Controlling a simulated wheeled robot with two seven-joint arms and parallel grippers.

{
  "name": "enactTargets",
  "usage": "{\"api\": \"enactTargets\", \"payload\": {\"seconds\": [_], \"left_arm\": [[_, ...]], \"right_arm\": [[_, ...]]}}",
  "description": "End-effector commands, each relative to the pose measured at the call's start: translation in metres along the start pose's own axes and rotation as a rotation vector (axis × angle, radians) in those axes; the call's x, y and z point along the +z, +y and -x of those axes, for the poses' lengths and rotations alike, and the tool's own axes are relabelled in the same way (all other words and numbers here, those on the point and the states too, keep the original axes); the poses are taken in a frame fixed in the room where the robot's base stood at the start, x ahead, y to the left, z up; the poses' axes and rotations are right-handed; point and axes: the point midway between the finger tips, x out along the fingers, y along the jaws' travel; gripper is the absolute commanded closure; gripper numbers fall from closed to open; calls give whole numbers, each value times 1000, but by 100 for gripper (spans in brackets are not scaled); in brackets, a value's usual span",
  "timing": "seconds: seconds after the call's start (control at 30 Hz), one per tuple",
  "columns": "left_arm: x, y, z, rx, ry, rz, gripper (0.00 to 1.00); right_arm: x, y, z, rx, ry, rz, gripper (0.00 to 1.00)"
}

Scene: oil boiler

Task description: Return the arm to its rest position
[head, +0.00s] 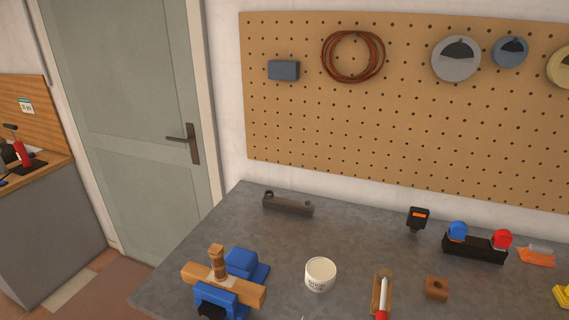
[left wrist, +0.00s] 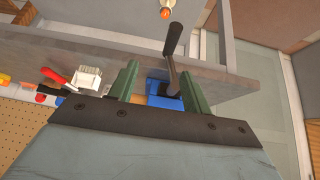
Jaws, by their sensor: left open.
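My left gripper (left wrist: 159,72) shows in the left wrist view with its two green fingers spread apart. Nothing is held between the fingertips. The blue vise (left wrist: 165,101) with its dark handle (left wrist: 174,40) appears between and beyond the fingers. I cannot tell the exact distance from the fingers to the vise. In the head view the vise (head: 246,264) stands at the bench's front left, with a wooden block and an upright wooden piece at its jaws. Neither of my arms shows in the head view, and my right gripper is in no view.
The grey workbench (head: 340,233) carries a white cup (head: 320,274), a dark grey bar (head: 288,205), a black holder (head: 474,249) with blue and red tools, and a small wooden block (head: 436,288). A pegboard (head: 300,120) hangs behind. A door (head: 125,110) is at left.

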Motion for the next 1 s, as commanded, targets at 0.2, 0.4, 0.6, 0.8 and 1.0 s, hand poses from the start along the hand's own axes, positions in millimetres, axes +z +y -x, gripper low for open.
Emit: {"api": "enactTargets", "payload": {"seconds": [0.2,0.4,0.6,0.8,1.0], "left_arm": [[62,11,23,-113,-213,150,51],[94,9,1,-156,-297,196,51],[120,7,-51,-148,-316,193,51],[166,6,-117,-139,-346,191,51],[240,10,-191,-129,-383,188,51]], "right_arm": [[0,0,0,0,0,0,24],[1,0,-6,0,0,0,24],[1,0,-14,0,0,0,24],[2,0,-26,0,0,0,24],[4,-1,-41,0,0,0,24]]}}
